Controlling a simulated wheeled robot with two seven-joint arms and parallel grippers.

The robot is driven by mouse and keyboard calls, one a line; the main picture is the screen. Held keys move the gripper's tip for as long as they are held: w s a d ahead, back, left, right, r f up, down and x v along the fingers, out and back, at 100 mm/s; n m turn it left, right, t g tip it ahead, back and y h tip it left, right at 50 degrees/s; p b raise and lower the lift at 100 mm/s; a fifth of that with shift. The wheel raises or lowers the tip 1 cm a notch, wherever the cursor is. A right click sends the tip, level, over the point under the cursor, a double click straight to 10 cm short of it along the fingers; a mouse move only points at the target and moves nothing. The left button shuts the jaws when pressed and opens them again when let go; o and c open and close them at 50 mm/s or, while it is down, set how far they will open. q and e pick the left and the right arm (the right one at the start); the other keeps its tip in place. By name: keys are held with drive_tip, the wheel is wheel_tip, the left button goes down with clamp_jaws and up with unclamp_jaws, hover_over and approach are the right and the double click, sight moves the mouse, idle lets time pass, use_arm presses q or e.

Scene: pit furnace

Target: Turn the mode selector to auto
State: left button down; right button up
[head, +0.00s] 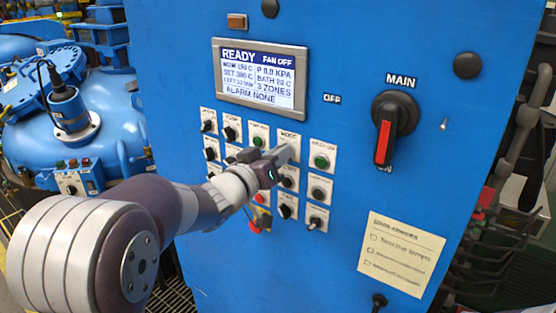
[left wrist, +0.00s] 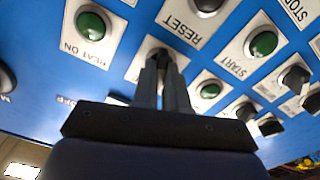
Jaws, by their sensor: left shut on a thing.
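The blue control panel (head: 350,210) carries rows of small controls on white plates. The mode selector's white plate (head: 289,137) is in the top row, left of a green button (head: 321,161). My left gripper (head: 284,154) reaches it from the lower left, and its fingers cover the knob. In the left wrist view, my left gripper (left wrist: 165,80) is shut on the dark knob of the mode selector (left wrist: 159,53), with a finger on each side. The fingers hide most of the knob and its position marks, so I cannot tell its setting. My right gripper is not in view.
A display (head: 260,77) above reads READY and FAN OFF. The main switch (head: 392,115) with a red handle is at the right. A red emergency stop (head: 259,220) sits below my gripper. Other knobs and buttons stand close around the fingers. A paper note (head: 401,254) hangs lower right.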

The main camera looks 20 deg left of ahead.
use_arm(q)
drive_tip(key=shift+s+d+f+m+b, duration=0.1)
drive_tip(key=shift+m+b, duration=1.65)
drive_tip(key=shift+m, duration=0.75)
drive_tip(key=shift+d+f+m+b, duration=0.1)
drive_tip(key=shift+m+b, duration=1.6)
drive_tip(key=shift+m, duration=0.8)
drive_tip(key=c, duration=1.2)
unclamp_jaws()
drive_tip(key=shift+o, duration=0.2)
drive_tip(key=shift+r, duration=0.1)
drive_tip(key=b+v, duration=0.2)
drive_tip(key=v, duration=1)
drive_tip(key=shift+s, duration=0.15)
